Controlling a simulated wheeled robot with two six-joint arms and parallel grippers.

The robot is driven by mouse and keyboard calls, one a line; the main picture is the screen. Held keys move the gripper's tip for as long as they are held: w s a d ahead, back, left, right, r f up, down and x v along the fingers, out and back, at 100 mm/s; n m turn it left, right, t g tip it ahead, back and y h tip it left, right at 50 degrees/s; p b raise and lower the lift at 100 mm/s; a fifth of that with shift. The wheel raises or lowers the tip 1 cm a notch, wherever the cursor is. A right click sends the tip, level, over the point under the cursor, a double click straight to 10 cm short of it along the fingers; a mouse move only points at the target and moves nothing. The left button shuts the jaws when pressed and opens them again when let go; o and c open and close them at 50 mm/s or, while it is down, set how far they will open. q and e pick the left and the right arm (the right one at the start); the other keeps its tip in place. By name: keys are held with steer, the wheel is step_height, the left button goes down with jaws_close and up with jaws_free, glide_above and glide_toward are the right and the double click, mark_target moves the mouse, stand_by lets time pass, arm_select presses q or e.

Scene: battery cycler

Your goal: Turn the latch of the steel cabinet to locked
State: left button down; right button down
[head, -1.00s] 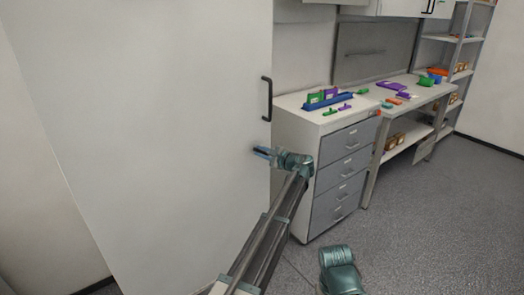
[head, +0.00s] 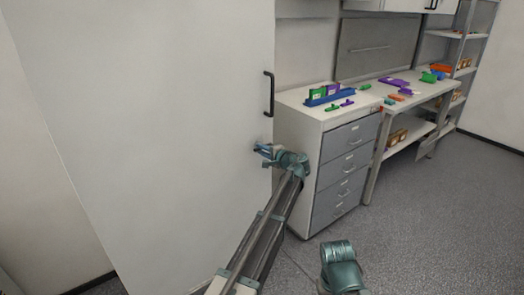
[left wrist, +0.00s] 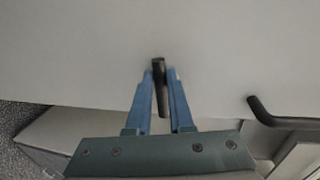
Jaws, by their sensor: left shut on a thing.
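The steel cabinet (head: 180,120) is a large pale door front filling the left of the head view, with a black bar handle (head: 269,94) near its right edge. My left gripper (head: 262,149) is at the door below this handle. In the left wrist view, its two blue fingers (left wrist: 160,92) are closed on the small dark latch (left wrist: 159,72), one on each side. The latch stands nearly along the fingers, slightly tilted. In the head view the gripper hides the latch. A teal part of my right arm shows at the bottom; its fingers are out of view.
A drawer unit (head: 345,175) stands close to the right of the cabinet and my left wrist, with a blue rack (head: 325,98) on top. A workbench (head: 425,97) and shelves (head: 470,50) lie beyond. The grey floor (head: 440,220) at right is clear.

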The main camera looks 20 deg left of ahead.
stand_by(0.4)
arm_select(q)
steer(key=c, duration=0.8)
jaws_free()
steer(key=p+v, duration=0.2)
steer(key=v, duration=1.1)
steer(key=shift+s+d+p, duration=0.25)
steer(key=shift+d+p, duration=0.05)
steer(key=shift+p, duration=0.05)
steer(key=shift+s+a, duration=0.1)
